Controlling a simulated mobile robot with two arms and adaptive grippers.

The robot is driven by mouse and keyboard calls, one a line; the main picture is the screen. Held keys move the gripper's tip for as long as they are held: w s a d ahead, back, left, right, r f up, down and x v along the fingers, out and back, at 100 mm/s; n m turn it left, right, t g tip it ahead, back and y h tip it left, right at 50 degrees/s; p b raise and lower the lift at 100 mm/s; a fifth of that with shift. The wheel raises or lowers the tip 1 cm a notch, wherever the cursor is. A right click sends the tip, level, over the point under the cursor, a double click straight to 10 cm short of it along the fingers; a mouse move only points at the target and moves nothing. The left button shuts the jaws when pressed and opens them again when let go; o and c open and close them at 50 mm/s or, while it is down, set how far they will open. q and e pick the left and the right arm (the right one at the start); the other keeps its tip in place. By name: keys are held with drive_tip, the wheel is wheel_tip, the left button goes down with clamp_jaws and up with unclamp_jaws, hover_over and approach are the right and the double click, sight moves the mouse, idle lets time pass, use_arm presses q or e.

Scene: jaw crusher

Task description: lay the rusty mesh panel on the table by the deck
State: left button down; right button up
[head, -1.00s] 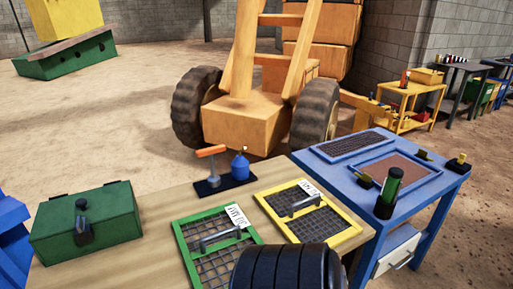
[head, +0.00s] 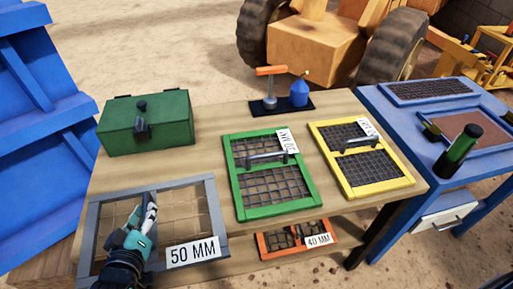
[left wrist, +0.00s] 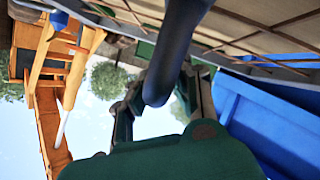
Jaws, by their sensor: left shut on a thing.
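A grey-framed panel marked 50 MM (head: 217,205), with thin brown wires, is at the wooden table's (head: 215,175) front left. My left gripper (head: 147,215) is shut on its handle. Whether the panel touches the table I cannot tell. In the left wrist view, the panel's wires (left wrist: 245,32) show at the top, and the dark handle (left wrist: 160,88) is between the fingers. On the blue table (head: 375,100) at the right, a dark mesh (head: 430,90) lies at the back, with a reddish-brown framed area (head: 478,132) in front. My right gripper is out of view.
A green panel (head: 236,175) and a yellow panel (head: 337,165) lie on the wooden table, an orange 40 MM panel (head: 268,248) lower in front. A green box (head: 160,130) and an orange-handled tool stand (head: 270,85) are behind. A green cylinder (head: 460,148) stands on the blue table.

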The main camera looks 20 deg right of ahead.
sight(147, 186)
use_arm(q)
drive_tip(key=shift+m+h, duration=0.5)
drive_tip(key=w, duration=0.2)
drive_tip(key=w+r, duration=0.1)
drive_tip(key=w, duration=0.3)
drive_tip(key=shift+w+d+r, duration=0.15)
drive_tip(key=shift+d+r, duration=0.05)
drive_tip(key=shift+r, duration=0.2)
drive_tip(key=w+a+r, duration=0.2)
drive_tip(key=w+r, duration=0.1)
drive_tip(key=w, duration=0.4)
drive_tip(key=shift+s+a+f+b, duration=0.15)
drive_tip(key=shift+f+b, duration=0.3)
drive_tip(key=shift+f, duration=2.05)
drive_tip(key=shift+s+d+f+b, duration=0.1)
drive_tip(key=shift+f+b, duration=0.3)
drive_tip(key=shift+f, duration=2.05)
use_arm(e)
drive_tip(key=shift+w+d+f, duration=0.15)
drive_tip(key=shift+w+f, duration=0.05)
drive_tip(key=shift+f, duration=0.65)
use_arm(q)
drive_tip(key=c, duration=1.5)
unclamp_jaws()
drive_tip(key=shift+s+f, duration=0.1)
drive_tip(key=shift+f, duration=0.15)
drive_tip(key=shift+c, duration=0.2)
drive_tip(key=shift+o, duration=1.4)
drive_tip(key=shift+r, duration=0.1)
